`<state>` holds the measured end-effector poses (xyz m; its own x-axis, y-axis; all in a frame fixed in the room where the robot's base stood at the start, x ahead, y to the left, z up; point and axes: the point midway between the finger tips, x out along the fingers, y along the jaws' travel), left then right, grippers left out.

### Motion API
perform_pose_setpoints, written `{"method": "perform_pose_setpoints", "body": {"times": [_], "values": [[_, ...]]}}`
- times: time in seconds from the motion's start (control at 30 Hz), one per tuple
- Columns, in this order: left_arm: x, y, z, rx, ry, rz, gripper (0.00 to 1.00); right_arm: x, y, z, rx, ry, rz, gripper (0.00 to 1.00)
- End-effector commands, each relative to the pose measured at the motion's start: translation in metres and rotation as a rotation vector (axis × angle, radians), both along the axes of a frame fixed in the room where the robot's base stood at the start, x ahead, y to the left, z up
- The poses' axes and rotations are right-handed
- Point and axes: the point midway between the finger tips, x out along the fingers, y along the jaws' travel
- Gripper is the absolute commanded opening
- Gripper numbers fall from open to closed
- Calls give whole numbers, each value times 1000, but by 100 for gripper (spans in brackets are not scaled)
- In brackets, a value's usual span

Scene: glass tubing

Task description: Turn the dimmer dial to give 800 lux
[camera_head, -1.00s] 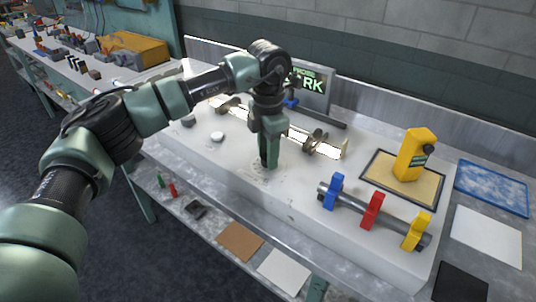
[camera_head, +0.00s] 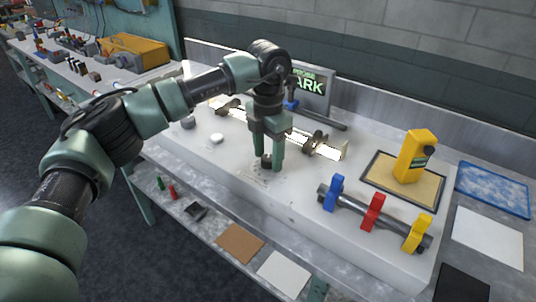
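My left gripper (camera_head: 268,162) reaches down over the white bench unit (camera_head: 225,170), with its two fingers spread apart. A small dark dial (camera_head: 266,160) shows low between the fingers, partly hidden by them; I cannot tell whether they touch it. Faint markings surround it on the white top. A bright glowing tube (camera_head: 327,151) lies in clamps behind the gripper. A yellow handheld meter (camera_head: 416,152) stands on a tan, dark-edged mat (camera_head: 430,188) at the right; its reading cannot be made out. My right gripper is not in view.
Blue (camera_head: 333,190), red (camera_head: 373,210) and yellow (camera_head: 418,231) clips sit on a dark bar at the front right. A white knob (camera_head: 217,138) is left of the gripper. A sign panel (camera_head: 310,88) with green lettering stands behind.

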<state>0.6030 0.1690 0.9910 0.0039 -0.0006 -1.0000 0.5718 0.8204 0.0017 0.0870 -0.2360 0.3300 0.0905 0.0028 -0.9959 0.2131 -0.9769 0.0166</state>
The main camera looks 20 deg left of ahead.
Motion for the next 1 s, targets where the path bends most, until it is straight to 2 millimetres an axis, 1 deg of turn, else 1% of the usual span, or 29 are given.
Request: {"method": "perform_pose_setpoints", "body": {"times": [0.23,0.33,0.47,0.6,0.73,0.83,1.0], "values": [[-1,0,-1,1,3,-1,54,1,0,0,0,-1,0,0],[0,0,3,0,2,-1,54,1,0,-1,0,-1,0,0],[0,-1,20,-1,0,-1,54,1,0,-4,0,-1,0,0],[0,-1,45,0,-1,-1,54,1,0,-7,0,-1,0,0],[0,0,64,-1,-1,0,54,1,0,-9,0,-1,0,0],[0,0,73,1,1,0,54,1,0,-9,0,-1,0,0],[0,0,77,0,2,0,54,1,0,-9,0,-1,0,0]]}}
